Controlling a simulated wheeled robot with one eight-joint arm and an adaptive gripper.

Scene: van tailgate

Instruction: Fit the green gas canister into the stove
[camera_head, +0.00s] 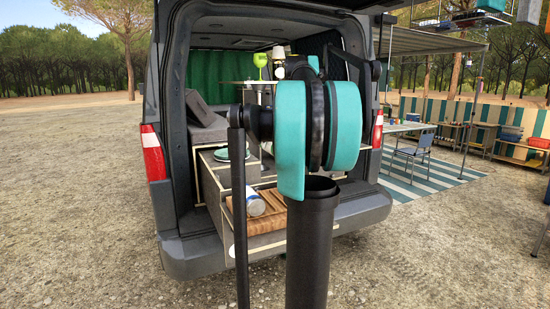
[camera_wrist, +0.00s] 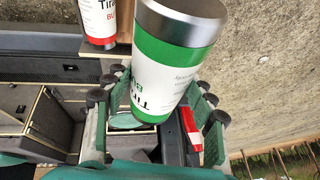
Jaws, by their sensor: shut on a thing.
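The green gas canister (camera_wrist: 178,50) fills the middle of the wrist view, with a silver metal end, a green band and a white label. My gripper (camera_wrist: 165,98) is shut around it, with fingers on both sides. In the head view my arm hides the gripper and this canister. The stove cannot be made out in either view. A second canister (camera_wrist: 97,20) with a red and white label shows at the upper left of the wrist view, by a wooden edge (camera_wrist: 120,49).
A teal plate (camera_head: 232,154) sits behind. The rear bumper (camera_head: 200,256) juts below. A chair (camera_head: 413,152) and table stand right; open gravel lies left.

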